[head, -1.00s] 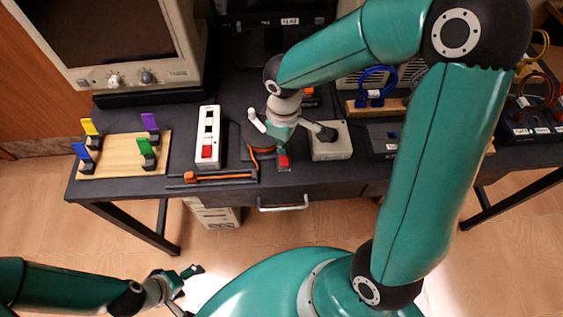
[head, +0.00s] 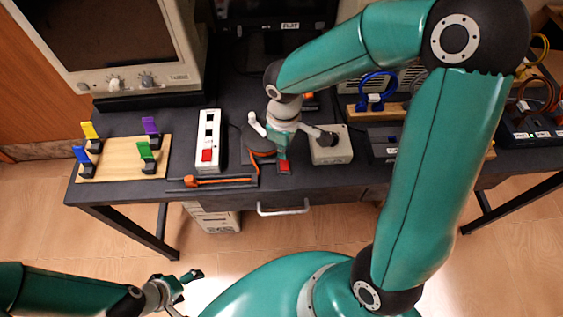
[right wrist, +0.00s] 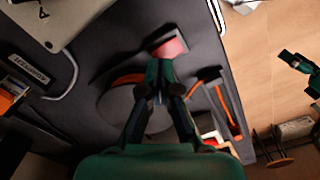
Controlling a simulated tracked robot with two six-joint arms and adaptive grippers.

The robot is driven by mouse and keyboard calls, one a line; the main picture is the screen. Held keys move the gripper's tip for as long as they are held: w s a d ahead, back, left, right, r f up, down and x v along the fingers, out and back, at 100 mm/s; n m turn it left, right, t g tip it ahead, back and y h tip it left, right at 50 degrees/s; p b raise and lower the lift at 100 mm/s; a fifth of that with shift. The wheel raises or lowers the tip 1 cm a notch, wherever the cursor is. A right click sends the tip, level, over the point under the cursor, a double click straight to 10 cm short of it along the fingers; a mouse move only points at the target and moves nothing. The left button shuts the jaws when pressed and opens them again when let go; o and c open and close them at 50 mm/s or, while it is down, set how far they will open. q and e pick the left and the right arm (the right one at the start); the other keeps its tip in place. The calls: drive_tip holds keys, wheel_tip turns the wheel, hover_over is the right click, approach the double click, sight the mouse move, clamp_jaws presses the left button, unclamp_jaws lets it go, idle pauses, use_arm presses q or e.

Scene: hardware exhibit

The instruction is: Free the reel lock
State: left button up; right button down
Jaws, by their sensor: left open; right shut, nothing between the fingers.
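The reel, a dark round drum with an orange cable, sits on the black desk (head: 330,188), largely hidden by my right gripper in the head view. The right wrist view shows the reel (right wrist: 118,108) and its orange cable (right wrist: 130,80). A red-topped piece (head: 285,167), apparently the reel lock, lies at the desk's front by the reel. It also shows in the right wrist view (right wrist: 170,48). My right gripper (head: 283,157) is shut and empty, its tips right by the red piece; I cannot tell whether they touch. My left gripper (head: 193,277) is open, low in front of the desk.
A white power strip (head: 209,140) and a board with coloured clips (head: 124,160) stand left of the reel. An orange cable (head: 220,181) runs along the front edge. A pale box (head: 331,145) stands close on the right. A drawer handle (head: 283,209) juts out below.

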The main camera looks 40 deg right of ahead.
drive_tip(key=shift+f+b, duration=1)
drive_tip(key=shift+f, duration=0.1)
idle(0.8)
drive_tip(key=shift+r, duration=0.15)
drive_tip(key=shift+r+p, duration=2.75)
drive_tip(key=shift+r, duration=0.7)
